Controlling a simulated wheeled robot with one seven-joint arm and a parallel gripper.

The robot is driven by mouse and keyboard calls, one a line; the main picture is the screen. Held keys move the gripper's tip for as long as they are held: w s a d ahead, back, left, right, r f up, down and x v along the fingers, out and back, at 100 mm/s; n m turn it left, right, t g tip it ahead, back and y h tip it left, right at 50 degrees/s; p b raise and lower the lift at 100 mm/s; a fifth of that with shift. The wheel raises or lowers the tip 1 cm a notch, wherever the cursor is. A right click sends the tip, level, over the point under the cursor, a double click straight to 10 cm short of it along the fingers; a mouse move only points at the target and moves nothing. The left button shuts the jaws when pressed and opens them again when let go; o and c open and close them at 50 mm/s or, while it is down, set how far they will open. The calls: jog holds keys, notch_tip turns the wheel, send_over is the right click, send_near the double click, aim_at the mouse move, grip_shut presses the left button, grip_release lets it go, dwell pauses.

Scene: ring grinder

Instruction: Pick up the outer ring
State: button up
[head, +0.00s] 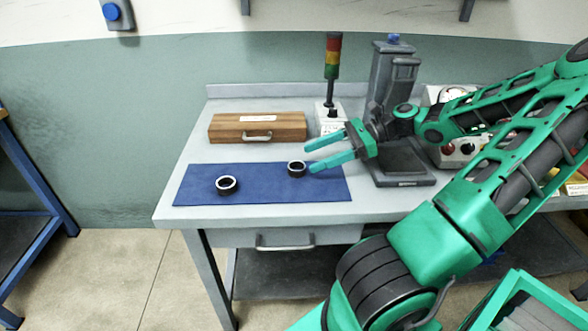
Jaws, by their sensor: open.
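Two dark rings with bright inner rims lie apart on a blue mat (265,190). The left ring (227,185) looks slightly larger and sits near the front of the mat. The right ring (296,168) is smaller in the picture and sits near the mat's back edge. I cannot tell for sure which one is the outer ring. My gripper (310,157) is open and empty, its teal fingers pointing left. The fingertips appear just right of the right ring and seem to be above the mat. Their exact height is unclear.
A wooden box (228,128) stands behind the mat. A signal tower (332,70) and a dark grey press-like machine (390,80) stand at the back, near my arm. The table's front left corner (165,215) is clear.

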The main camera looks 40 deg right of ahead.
aim_at(303, 163)
jog(key=x, duration=0.5)
jog(key=shift+s+f, duration=0.15)
jog(key=shift+f, duration=0.15)
jog(key=shift+d, duration=0.1)
jog(key=c, duration=1.2)
